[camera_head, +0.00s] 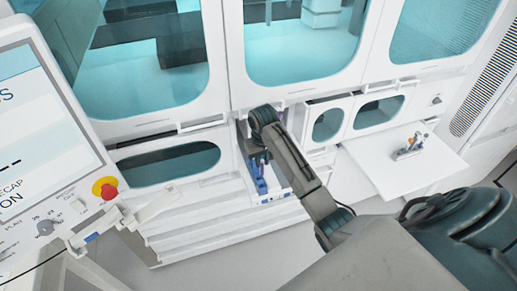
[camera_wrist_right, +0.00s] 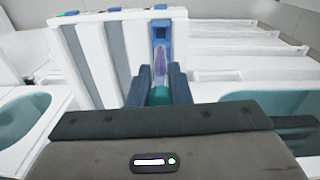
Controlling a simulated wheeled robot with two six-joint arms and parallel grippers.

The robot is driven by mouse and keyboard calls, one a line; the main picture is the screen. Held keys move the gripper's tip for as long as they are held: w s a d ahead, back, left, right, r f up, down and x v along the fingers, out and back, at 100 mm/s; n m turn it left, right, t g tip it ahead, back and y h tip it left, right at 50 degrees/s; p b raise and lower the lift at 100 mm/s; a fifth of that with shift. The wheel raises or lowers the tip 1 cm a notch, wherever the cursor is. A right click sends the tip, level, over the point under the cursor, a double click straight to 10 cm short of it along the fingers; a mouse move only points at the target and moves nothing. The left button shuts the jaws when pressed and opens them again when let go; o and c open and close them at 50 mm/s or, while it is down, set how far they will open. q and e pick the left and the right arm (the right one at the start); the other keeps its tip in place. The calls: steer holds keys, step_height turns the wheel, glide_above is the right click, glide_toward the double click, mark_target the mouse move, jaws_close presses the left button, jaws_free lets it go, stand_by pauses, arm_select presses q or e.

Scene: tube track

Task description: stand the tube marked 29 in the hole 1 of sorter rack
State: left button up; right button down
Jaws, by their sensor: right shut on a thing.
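My right gripper (camera_head: 258,160) reaches down into an open white bay in the machine front. In the right wrist view its dark fingers (camera_wrist_right: 159,72) are shut on a clear tube (camera_wrist_right: 160,63), which has purple contents and a teal end towards the palm. No number on the tube can be read. A blue part (camera_wrist_right: 160,29) shows beyond the tube, in a slot between white walls; I cannot tell whether the tube touches it. I cannot identify the sorter rack or its hole 1 for certain. My left gripper is out of view.
White upright panels (camera_wrist_right: 73,58) stand close left of the fingers. Blue parts (camera_head: 256,178) sit low in the bay. A white shelf (camera_head: 432,172) at the right carries a small grey-and-orange item (camera_head: 409,149). A large screen console (camera_head: 40,110) stands at the left.

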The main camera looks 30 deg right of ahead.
mark_target(263, 171)
steer(key=shift+a+f, duration=0.1)
steer(key=shift+f, duration=0.2)
steer(key=shift+s+f, duration=0.15)
steer(key=shift+f, duration=0.55)
steer(key=shift+d+f, duration=0.2)
steer(key=shift+f, duration=1.05)
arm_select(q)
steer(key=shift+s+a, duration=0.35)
arm_select(e)
steer(key=shift+a+f, duration=0.1)
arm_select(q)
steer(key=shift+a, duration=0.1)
arm_select(e)
steer(key=shift+f, duration=0.55)
